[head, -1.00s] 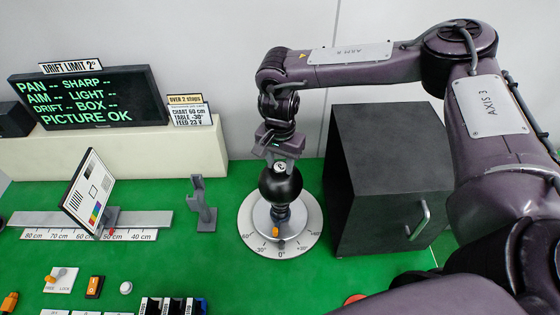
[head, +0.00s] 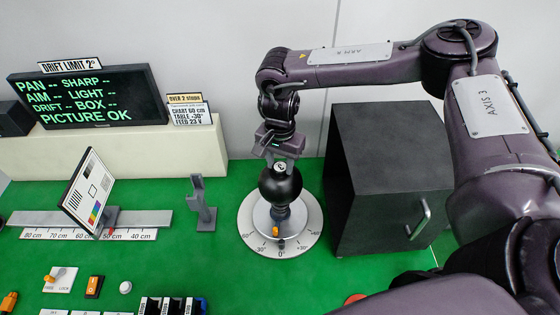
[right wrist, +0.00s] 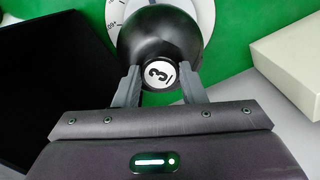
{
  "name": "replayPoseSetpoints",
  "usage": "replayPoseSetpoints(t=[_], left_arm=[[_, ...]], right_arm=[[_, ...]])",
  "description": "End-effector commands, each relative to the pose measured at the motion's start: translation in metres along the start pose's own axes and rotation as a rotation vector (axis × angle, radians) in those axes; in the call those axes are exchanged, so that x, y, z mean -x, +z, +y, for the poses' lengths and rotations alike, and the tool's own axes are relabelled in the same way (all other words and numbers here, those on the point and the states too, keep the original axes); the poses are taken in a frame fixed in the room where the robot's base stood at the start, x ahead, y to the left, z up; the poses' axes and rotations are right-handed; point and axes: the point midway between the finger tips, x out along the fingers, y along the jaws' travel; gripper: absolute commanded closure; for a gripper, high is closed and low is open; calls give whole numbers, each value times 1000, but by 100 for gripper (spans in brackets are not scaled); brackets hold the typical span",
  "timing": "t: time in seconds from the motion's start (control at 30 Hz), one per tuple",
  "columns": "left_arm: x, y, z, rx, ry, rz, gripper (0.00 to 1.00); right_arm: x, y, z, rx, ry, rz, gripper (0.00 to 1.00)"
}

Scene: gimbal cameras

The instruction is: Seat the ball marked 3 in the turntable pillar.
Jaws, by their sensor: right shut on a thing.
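The black ball marked 3 (head: 281,187) is at the top of the turntable pillar (head: 281,216), above the round grey turntable (head: 253,236). My right gripper (head: 281,169) comes down from above and is shut on the ball. In the right wrist view the ball (right wrist: 160,40) sits between the two fingers (right wrist: 159,78), with its white disc and the 3 facing the camera. The ball hides the pillar's top, so I cannot tell whether it is fully down in it. My left gripper is not in view.
A black box with a handle (head: 385,180) stands close right of the turntable. A grey stand (head: 203,205) and a test chart (head: 88,190) on a scale rail are to the left. A screen (head: 88,98) reads PICTURE OK. Switches and small black items line the front left.

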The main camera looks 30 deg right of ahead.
Motion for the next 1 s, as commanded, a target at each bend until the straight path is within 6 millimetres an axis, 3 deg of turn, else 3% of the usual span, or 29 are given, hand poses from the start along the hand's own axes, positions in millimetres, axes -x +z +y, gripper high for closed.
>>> replayPoseSetpoints(t=[0.67, 0.7, 0.87, 1.0], left_arm=[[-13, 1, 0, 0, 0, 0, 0], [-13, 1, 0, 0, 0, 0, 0], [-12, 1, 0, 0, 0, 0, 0], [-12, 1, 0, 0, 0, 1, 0]], right_arm=[[-17, 0, -1, 0, -2, 1, 100], [-16, 0, -1, 0, -2, 1, 60], [-16, 0, -1, 0, -1, 1, 40], [-16, 0, 0, 0, -1, 0, 38]])
